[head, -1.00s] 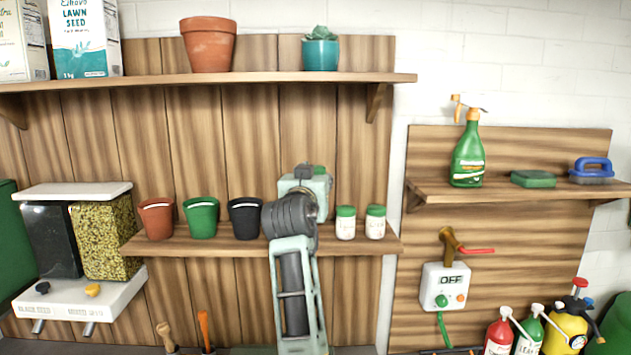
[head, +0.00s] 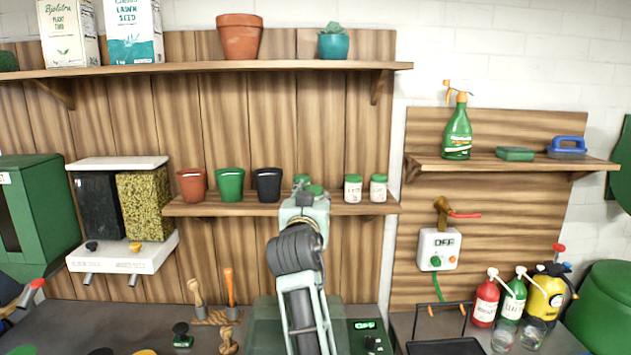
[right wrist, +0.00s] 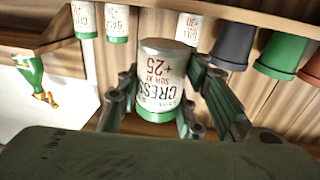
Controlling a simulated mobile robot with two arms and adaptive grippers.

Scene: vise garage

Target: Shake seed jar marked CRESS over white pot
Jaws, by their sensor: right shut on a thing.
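The CRESS jar (right wrist: 162,75) fills the middle of the right wrist view, white with red and dark lettering and a green lid. My right gripper (right wrist: 158,103) is shut on it, with fingers on both sides. That view is upside down. In the head view my right gripper (head: 305,205) is in front of the small shelf, seen from behind, and hides most of the jar. A green lid (head: 314,190) shows just above it. No white pot shows; the pots on the shelf are terracotta (head: 192,186), green (head: 230,186) and black (head: 267,186). My left gripper is out of view.
Other seed jars (head: 353,190) stand on the small wooden shelf (head: 340,207). A seed dispenser (head: 120,255) is at left. A tray (head: 440,346) and red, green and yellow sprayers (head: 485,302) are on the bench at right. A long shelf (head: 200,66) runs above.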

